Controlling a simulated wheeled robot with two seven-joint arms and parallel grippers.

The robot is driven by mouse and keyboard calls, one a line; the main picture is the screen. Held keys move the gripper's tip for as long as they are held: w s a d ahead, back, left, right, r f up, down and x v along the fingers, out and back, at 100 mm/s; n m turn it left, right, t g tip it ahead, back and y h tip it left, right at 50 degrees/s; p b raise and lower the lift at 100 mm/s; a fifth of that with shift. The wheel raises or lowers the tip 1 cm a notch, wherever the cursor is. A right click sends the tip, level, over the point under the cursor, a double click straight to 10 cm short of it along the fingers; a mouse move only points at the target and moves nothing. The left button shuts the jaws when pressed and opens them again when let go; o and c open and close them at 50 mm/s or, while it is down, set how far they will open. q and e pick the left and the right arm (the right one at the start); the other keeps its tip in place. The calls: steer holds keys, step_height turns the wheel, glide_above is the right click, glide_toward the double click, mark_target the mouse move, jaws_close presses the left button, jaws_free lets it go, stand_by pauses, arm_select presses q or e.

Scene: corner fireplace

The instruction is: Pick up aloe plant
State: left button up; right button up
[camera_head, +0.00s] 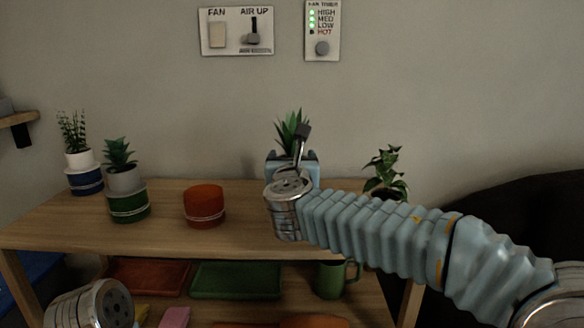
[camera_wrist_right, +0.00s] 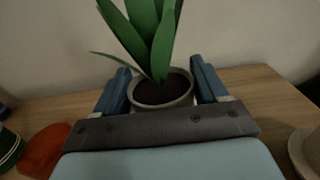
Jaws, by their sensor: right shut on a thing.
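The aloe plant (camera_head: 292,130), with pointed green leaves, stands upright at the back of the wooden shelf unit. Its pot is mostly hidden behind my right gripper (camera_head: 292,160) in the head view. In the right wrist view, the aloe's leaves (camera_wrist_right: 150,35) rise from a grey pot (camera_wrist_right: 163,96) with dark soil. The blue fingers of my right gripper (camera_wrist_right: 161,84) are on both sides of this pot, shut on it. I cannot tell whether the pot touches the top. My left gripper is not in view.
On the shelf top (camera_head: 240,230) are a white-and-blue potted plant (camera_head: 85,175), a green-based potted plant (camera_head: 128,195), an empty-looking red pot holder (camera_head: 204,206) and a leafy plant (camera_head: 385,175) at right. Trays and a green mug (camera_head: 331,279) sit below. A wall stands behind.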

mark_target(281, 123)
steer(key=s+r, duration=0.1)
steer(key=r, duration=0.1)
steer(key=s+a+r+p, duration=0.1)
steer(key=s+r, duration=0.1)
steer(key=r, duration=0.1)
steer(key=s+a+r, duration=0.1)
steer(key=s+r, duration=0.1)
steer(key=r, duration=0.1)
steer(key=shift+s+a, duration=0.1)
steer(key=shift+s, duration=0.05)
steer(key=s+a+r, duration=0.3)
steer(key=s, duration=0.4)
steer(key=shift+s, duration=0.4)
